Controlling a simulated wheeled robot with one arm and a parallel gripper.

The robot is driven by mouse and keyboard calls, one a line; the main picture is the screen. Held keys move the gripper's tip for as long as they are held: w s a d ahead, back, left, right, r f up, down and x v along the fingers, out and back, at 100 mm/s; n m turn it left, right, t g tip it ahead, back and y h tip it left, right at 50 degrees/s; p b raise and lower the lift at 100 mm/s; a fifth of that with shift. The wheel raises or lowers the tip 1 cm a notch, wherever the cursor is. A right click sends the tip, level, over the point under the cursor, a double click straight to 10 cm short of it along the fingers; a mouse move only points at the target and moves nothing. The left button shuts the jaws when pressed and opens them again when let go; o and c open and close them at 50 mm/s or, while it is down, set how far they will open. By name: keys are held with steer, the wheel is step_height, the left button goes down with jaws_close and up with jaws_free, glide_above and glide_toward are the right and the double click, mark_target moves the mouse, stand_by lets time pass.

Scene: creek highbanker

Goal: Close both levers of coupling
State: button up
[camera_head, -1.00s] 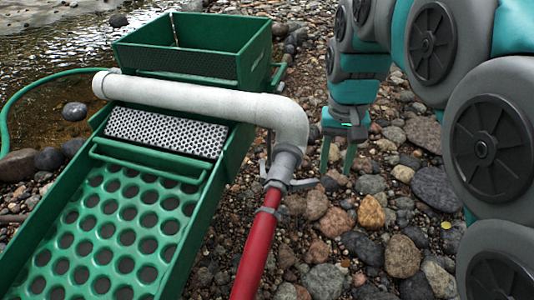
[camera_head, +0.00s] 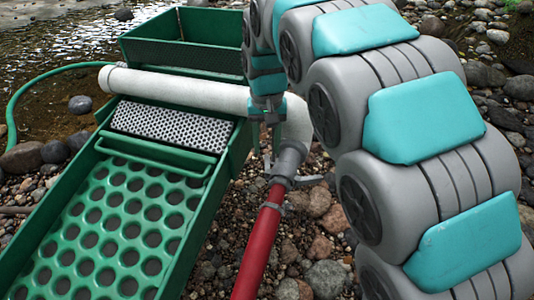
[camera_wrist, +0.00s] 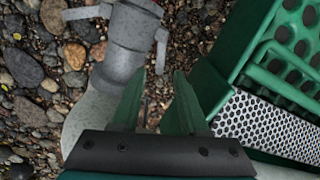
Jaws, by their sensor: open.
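The grey coupling (camera_head: 289,160) joins the white pipe elbow to the red hose (camera_head: 258,243); it also shows in the wrist view (camera_wrist: 131,38). One lever (camera_head: 309,181) sticks out to the right of the coupling; in the wrist view this lever (camera_wrist: 88,12) points left. The other lever (camera_wrist: 161,47) stands out from the side facing the green sluice. My gripper (camera_wrist: 160,73) is open and empty, pointing down. Its fingers are beside the coupling on the sluice side, near that lever, with no clear contact. In the head view, my gripper (camera_head: 266,140) is partly hidden by dark surroundings.
The green sluice box (camera_head: 205,205) with its perforated mat stands close on the left. The white pipe (camera_head: 180,91) runs across it to the coupling. Stones (camera_head: 325,278) cover the ground. The gap between coupling and sluice is narrow.

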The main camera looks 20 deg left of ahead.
mark_target(267, 159)
steer(key=shift+f, duration=1.95)
steer(key=shift+c, duration=0.4)
jaws_close()
